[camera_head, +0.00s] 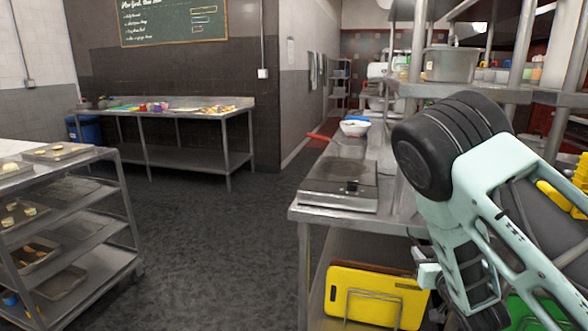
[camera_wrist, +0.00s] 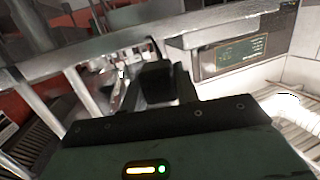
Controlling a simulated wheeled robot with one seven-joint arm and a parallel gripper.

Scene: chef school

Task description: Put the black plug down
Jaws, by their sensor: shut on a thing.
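The black plug (camera_wrist: 156,82) shows in the wrist view as a small dark block just beyond the dark body of my gripper (camera_wrist: 157,92). My gripper is shut on it. A thin dark curved piece rises above the block, and I cannot tell whether it belongs to the plug. In the head view my pale green arm fills the right side, beside the steel counter (camera_head: 312,213). I cannot make out the plug in the head view.
A flat steel appliance (camera_head: 340,184) sits on the counter's near end, with a white bowl (camera_head: 354,128) farther back. Yellow boards (camera_head: 375,297) stand in a rack below. A tray rack (camera_head: 112,205) stands at left, a long worktable (camera_head: 180,118) behind. Open floor lies between.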

